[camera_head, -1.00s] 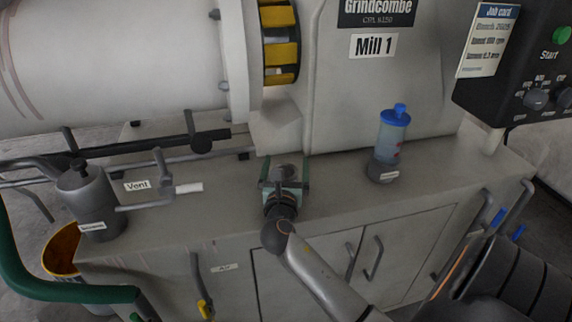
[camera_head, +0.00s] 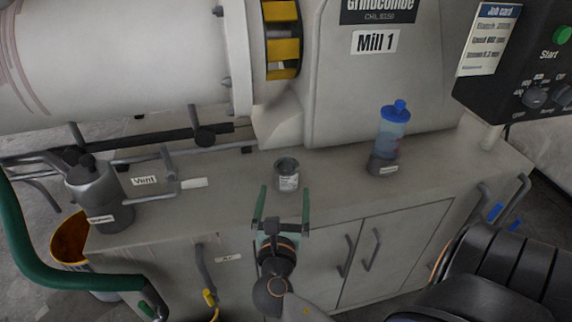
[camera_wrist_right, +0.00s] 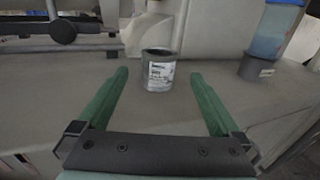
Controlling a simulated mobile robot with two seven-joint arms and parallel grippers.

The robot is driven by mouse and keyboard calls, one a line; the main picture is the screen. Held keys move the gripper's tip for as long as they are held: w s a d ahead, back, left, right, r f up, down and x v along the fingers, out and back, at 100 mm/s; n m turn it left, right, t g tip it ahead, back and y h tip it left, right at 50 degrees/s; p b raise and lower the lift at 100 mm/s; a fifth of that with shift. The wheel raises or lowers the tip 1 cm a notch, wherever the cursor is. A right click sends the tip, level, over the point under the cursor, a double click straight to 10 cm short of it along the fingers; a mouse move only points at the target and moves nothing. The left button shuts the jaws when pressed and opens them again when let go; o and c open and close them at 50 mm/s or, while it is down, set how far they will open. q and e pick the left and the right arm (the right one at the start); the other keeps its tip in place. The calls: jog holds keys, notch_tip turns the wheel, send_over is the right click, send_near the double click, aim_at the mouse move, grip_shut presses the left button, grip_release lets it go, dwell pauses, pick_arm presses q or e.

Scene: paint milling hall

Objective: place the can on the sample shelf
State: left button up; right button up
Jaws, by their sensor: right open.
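The can (camera_head: 288,178) is a small grey open-topped can with a white label. It stands upright on the grey bench top (camera_head: 340,185); the right wrist view also shows the can (camera_wrist_right: 158,72). My right gripper (camera_head: 283,191), with green fingers, is open and empty in front of the can, at the bench's front edge. In the right wrist view the can stands beyond the fingertips (camera_wrist_right: 158,76), apart from them. My left gripper is not in view. I see nothing labelled as a sample shelf.
A blue-capped clear bottle on a dark base (camera_head: 392,135) stands right of the can. A grey pot (camera_head: 98,195) and the Vent pipe (camera_head: 150,197) are at left. The Mill 1 housing (camera_head: 375,80) rises behind. The bench between can and bottle is clear.

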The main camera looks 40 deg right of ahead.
aim_at(287, 161)
jog(key=shift+s+a+r, duration=0.1)
jog(key=shift+s+r, duration=0.05)
jog(key=shift+s, duration=0.05)
jog(key=shift+w+d, duration=0.15)
jog(key=shift+d, duration=0.05)
jog(key=x, duration=0.3)
jog(key=b+x, duration=0.1)
jog(key=x, duration=0.2)
jog(key=shift+a+f, duration=0.1)
jog(key=shift+f, duration=0.15)
jog(key=shift+w+d, duration=0.35)
jog(key=shift+d, duration=0.05)
jog(key=x, duration=0.1)
jog(key=b+x, duration=0.1)
jog(key=x, duration=0.2)
jog(key=shift+w+d+r+b, duration=0.1)
jog(key=shift+w+r+b, duration=0.2)
jog(key=shift+b, duration=0.1)
jog(key=shift+w+d, duration=0.15)
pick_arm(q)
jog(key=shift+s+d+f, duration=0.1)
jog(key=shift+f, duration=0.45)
pick_arm(e)
jog(key=shift+c, duration=0.2)
